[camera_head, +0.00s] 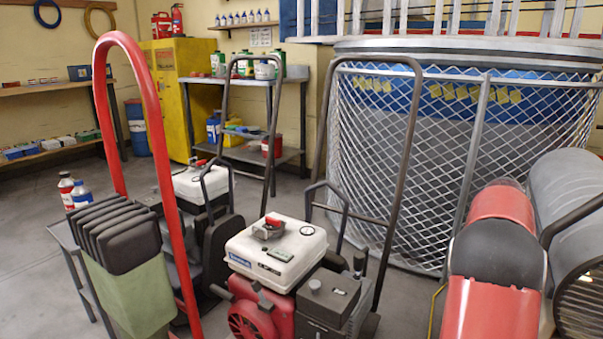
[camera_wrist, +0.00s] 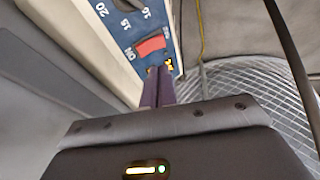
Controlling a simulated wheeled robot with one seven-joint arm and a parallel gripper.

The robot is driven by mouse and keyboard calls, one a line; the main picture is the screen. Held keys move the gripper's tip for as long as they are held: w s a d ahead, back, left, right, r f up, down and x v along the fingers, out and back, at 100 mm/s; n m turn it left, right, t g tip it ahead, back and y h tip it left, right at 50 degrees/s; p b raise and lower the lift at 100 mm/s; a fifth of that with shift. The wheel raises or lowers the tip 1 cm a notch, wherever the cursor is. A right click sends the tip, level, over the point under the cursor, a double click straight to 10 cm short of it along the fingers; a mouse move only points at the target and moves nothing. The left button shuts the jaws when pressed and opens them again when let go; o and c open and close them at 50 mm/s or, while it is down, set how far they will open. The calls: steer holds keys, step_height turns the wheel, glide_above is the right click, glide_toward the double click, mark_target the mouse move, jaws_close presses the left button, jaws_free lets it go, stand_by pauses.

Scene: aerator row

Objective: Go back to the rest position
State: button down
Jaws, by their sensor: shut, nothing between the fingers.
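My gripper (camera_wrist: 158,72) shows in the wrist view, its two slim dark fingers close together and shut with nothing between them. Beyond the fingertips is a blue and white panel (camera_wrist: 128,28) with numbers and the word ON. A red rocker switch (camera_wrist: 151,46) sits on this panel, just above the fingertips in the picture. I cannot tell whether the fingertips touch the switch or panel. I cannot make out the gripper in the head view.
An engine with a white tank (camera_head: 275,250) and a tall dark handle stands front centre. A red-handled machine (camera_head: 155,100) stands left of it. A mesh-covered cage (camera_head: 420,150) fills the back right. A yellow cabinet (camera_head: 180,90) and shelves (camera_head: 260,82) line the wall. Grey floor shows left.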

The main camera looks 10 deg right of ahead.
steer(key=s+a+r+n+t+y+p, duration=0.1)
steer(key=s+a+r, duration=0.25)
steer(key=a, duration=0.45)
steer(key=s+a+r+n+t+p, duration=0.15)
steer(key=a+r, duration=0.25)
steer(key=a, duration=0.5)
steer(key=s+a+r+n+y, duration=0.1)
steer(key=s+a+r, duration=0.25)
steer(key=a, duration=0.45)
steer(key=s+a+f+n+t+y+p, duration=0.1)
steer(key=s+a+n, duration=0.4)
steer(key=s+a, duration=1.1)
steer(key=shift+s+a+f+y+p, duration=0.15)
steer(key=shift+s+f+y+p, duration=0.25)
steer(key=shift+s+f, duration=0.35)
steer(key=shift+t, duration=0.25)
